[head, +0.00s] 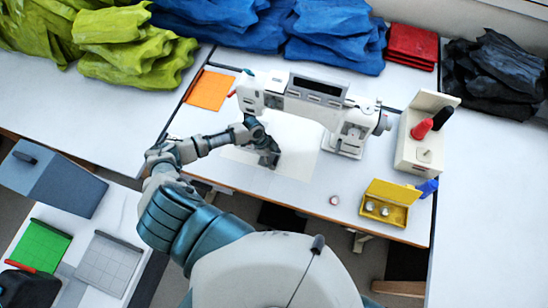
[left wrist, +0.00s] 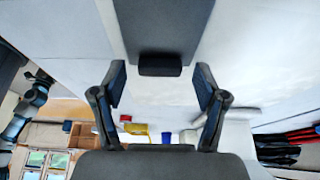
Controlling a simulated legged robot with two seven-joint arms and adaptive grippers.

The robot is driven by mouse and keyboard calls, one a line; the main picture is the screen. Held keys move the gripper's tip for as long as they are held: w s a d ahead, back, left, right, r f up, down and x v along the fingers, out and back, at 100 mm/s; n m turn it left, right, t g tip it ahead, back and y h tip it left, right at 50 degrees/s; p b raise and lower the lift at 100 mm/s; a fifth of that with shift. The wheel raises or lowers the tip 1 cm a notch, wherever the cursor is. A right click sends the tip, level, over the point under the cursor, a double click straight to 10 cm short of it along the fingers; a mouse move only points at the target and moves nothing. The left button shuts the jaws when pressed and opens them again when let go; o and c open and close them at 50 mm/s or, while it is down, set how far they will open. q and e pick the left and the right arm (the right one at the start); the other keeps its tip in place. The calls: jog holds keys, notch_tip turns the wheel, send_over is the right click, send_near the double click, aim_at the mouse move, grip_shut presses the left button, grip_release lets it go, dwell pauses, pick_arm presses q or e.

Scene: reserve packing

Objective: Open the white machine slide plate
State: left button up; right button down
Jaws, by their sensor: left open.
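The white sewing machine (head: 310,105) stands on the middle table in the head view. Its pale flat bed (head: 299,150) lies in front of it, and I cannot make out a separate slide plate edge there. My left gripper (head: 268,157) is low over the left part of this bed, beside the needle end. In the left wrist view my left gripper (left wrist: 161,86) is open, with nothing between its pads. Ahead of the fingertips is a dark grey flat part with a black tab (left wrist: 160,65); I cannot tell whether it is the slide plate. My right gripper is not in view.
A white thread stand (head: 420,150) with red and black spools is right of the machine. A yellow box (head: 388,205) and a small round item (head: 334,200) lie near the front edge. An orange sheet (head: 209,90) lies left. Folded blue fabric (head: 335,30) is behind.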

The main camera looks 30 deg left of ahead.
aim_at(297, 168)
pick_arm(q)
jog(key=shift+d+f, duration=0.1)
jog(key=shift+f, duration=0.05)
grip_shut()
jog(key=d, duration=0.3)
jog(key=w+d, duration=0.1)
jog(key=d, duration=0.1)
jog(key=w+d, duration=0.1)
jog(key=d, duration=0.2)
jog(key=shift+w+d, duration=0.1)
jog(key=shift+d, duration=0.2)
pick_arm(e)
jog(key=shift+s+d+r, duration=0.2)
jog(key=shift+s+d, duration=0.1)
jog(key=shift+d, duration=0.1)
pick_arm(q)
grip_release()
jog(key=shift+a, duration=0.1)
jog(key=w+v, duration=0.1)
jog(key=v, duration=1.1)
jog(key=shift+s+a, duration=0.15)
jog(key=shift+s, duration=0.3)
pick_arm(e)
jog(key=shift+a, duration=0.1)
